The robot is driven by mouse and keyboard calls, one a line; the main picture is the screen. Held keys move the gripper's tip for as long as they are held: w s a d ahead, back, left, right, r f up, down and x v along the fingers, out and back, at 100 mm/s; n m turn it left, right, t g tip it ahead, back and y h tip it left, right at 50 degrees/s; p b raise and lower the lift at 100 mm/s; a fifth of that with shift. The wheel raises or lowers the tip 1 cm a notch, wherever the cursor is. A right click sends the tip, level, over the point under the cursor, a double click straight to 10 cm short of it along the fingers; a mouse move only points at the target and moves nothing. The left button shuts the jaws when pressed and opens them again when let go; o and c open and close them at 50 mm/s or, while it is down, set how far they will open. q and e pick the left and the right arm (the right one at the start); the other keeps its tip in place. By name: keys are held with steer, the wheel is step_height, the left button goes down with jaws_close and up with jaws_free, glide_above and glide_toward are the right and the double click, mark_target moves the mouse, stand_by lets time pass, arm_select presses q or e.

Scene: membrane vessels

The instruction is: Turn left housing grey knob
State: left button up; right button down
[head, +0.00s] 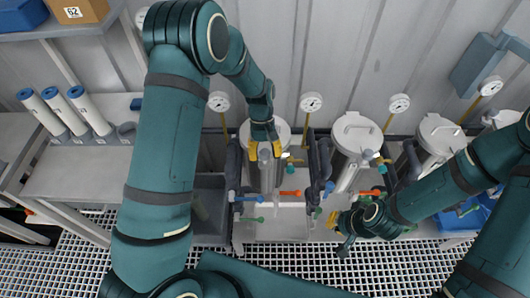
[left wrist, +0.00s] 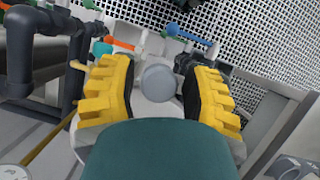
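The left housing (head: 268,178) is a steel cylinder with a pale lid, standing under my left gripper (head: 264,150). In the left wrist view a round grey knob (left wrist: 157,82) shows between the two yellow fingers of my left gripper (left wrist: 157,95). The fingers are spread, with a gap on each side of the knob. In the head view the gripper hides the knob and part of the lid. My right gripper (head: 338,232) is low in front of the second housing (head: 352,140), near the grating; whether its fingers are apart does not show clearly.
Blue (head: 245,197) and orange (head: 290,193) valve handles and dark pipes surround the left housing. Pressure gauges (head: 311,102) line the wall. A third housing (head: 437,135) stands to the right. White tubes with blue caps (head: 88,108) lie on a shelf at left.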

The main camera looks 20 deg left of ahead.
arm_select(q)
jaws_close()
steer(key=m+y, duration=0.1)
steer(key=m, duration=0.3)
steer(key=shift+f+m+g+y+b, duration=0.1)
steer(key=shift+m+g+y+b, duration=0.2)
steer(key=shift+m+y+b, duration=0.1)
steer(key=m+y, duration=0.1)
steer(key=m, duration=0.3)
steer(key=shift+a+m+y+b, duration=0.1)
steer(key=shift+m+y+b, duration=0.2)
steer(key=shift+y+b, duration=0.1)
steer(key=m+t+y, duration=0.1)
steer(key=m, duration=0.3)
steer(key=shift+b, duration=0.3)
steer(key=shift+a+m+t+y+b, duration=0.1)
steer(key=shift+m+t+y+b, duration=0.4)
steer(key=shift+m, duration=1.7)
steer(key=shift+t, duration=0.3)
